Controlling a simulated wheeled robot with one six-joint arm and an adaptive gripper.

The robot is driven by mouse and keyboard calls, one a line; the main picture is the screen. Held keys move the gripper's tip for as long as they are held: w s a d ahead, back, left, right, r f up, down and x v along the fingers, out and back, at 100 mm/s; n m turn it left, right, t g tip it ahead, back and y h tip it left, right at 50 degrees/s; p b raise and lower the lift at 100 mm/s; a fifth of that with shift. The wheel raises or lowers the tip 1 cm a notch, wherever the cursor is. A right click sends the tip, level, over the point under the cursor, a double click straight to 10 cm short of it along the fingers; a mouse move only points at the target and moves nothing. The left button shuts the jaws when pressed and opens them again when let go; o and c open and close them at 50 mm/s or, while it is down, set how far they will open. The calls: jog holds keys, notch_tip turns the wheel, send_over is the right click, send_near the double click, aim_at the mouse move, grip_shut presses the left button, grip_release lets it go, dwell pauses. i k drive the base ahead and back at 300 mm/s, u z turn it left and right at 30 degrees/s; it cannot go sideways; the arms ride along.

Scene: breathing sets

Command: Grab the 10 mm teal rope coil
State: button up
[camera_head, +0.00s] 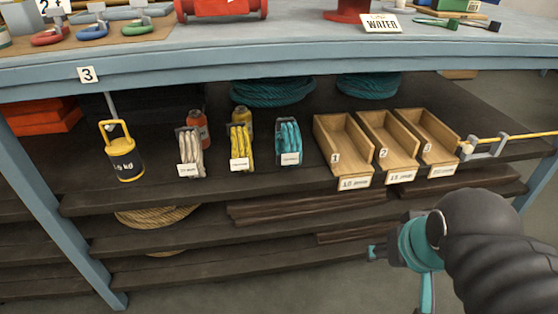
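A small teal rope coil (288,140) stands upright in a holder on the dark upper shelf, with a white label too small to read. Two large teal rope coils lie further back, one at the middle (272,92) and one to its right (368,86), partly hidden by the workbench edge. My gripper (372,252) is at the lower right, at the end of my dark arm with a teal joint. It is well apart from the small teal coil, lower and to the right in the picture. Its fingers are too small and turned to show whether they are open.
A white coil (190,152) and a yellow coil (241,146) stand left of the small teal one. Three wooden bins (343,145) stand to its right. A yellow-handled weight (122,155) is at left. The blue bench (200,58) overhangs the shelf.

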aim_at(288, 138)
jog(key=z, duration=2.45)
jog(key=k, duration=1.65)
jog(key=u, duration=2.25)
jog(key=i, duration=0.5)
jog(key=u, duration=0.05)
